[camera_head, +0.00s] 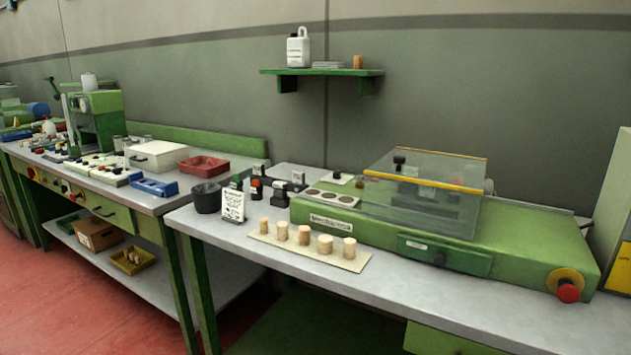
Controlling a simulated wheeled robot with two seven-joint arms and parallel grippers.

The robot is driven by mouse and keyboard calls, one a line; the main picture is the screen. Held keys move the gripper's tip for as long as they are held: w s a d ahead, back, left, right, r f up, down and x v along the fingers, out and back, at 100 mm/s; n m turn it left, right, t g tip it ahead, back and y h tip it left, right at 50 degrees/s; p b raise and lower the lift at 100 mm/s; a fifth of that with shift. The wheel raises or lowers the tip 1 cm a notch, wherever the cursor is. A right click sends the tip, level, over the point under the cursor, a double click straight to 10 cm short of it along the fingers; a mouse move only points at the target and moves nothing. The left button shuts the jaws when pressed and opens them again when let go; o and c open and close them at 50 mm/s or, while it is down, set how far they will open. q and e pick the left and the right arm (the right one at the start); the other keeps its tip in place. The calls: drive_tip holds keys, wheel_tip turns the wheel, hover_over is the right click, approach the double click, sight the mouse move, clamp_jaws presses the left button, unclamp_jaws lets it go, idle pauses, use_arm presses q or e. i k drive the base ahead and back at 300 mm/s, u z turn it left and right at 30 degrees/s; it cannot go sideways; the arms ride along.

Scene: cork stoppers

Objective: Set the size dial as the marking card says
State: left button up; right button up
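A white card (232,206) with dark print stands upright near the left end of the right-hand bench. Its print is too small to read. A green machine (530,240) with a clear cover (425,185) lies along this bench. A small black knob (439,259) sits on its front, by a small white label. Another black knob (399,159) shows at the cover's top. I cannot tell which, if either, is the size dial, and no dial setting is readable. Neither of my grippers is in view.
Several cork stoppers (304,235) stand on a tan board (338,261) before the machine. A dark cup (207,197) stands left of the card. A red knob (568,291) sticks out at the machine's right front. The bench's front strip (440,303) is clear.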

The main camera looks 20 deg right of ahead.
sight(337, 175)
drive_tip(key=z, duration=0.05)
drive_tip(key=k, duration=0.95)
drive_tip(key=u, duration=1.25)
drive_tip(key=i, duration=1.8)
drive_tip(key=z, duration=0.4)
drive_tip(key=i, duration=1.15)
drive_tip(key=z, duration=1.2)
